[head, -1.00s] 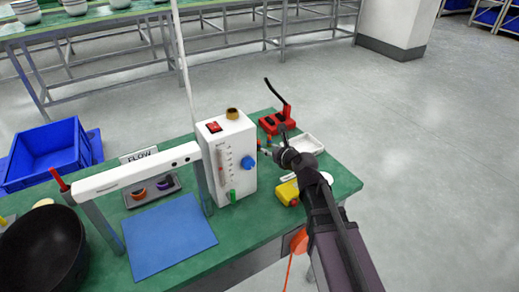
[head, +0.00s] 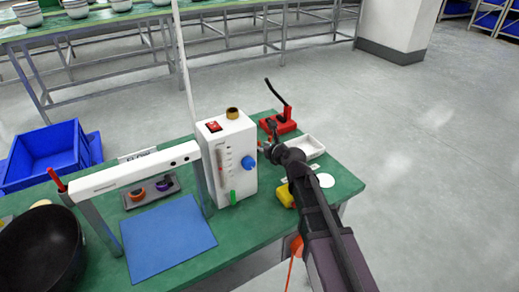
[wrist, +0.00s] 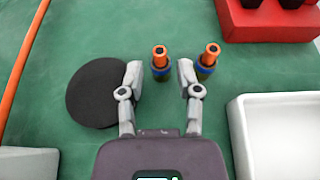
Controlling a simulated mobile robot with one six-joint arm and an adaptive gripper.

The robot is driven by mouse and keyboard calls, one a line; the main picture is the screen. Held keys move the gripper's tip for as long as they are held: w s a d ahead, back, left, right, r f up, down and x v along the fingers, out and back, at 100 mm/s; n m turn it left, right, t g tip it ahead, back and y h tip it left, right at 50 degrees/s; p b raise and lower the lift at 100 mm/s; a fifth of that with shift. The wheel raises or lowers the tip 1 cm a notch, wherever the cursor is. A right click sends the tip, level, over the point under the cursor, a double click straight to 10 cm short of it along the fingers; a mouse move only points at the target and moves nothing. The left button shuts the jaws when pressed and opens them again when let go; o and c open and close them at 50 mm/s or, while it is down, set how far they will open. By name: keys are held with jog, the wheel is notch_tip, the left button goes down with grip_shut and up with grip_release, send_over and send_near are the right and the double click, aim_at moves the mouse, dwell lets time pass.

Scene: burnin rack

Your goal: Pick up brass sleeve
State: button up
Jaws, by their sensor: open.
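A short brass-coloured cylinder (head: 232,113), the only clearly brass-looking piece, stands on top of the white flow unit (head: 238,155). My gripper (head: 268,150) is right of that unit, low over the green bench, away from the cylinder. In the wrist view my gripper (wrist: 160,75) is open and empty. Two upright pieces with orange tops and dark, blue-banded bodies stand in front of it. The left one (wrist: 160,65) is just beyond and between the fingertips; the right one (wrist: 207,62) is just outside the right fingertip. I cannot tell whether either is a sleeve.
A black disc (wrist: 95,97) lies left of the gripper. A white tray (wrist: 238,135) stands at right, and a red block (wrist: 265,28) at far right. An orange cable (wrist: 22,75) runs at left. A yellow object (head: 286,195) lies beneath my arm.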

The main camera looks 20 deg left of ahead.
jog(key=shift+w+a+f, duration=0.3)
jog(key=shift+w+a, duration=0.05)
jog(key=shift+a, duration=0.05)
jog(key=c, duration=0.6)
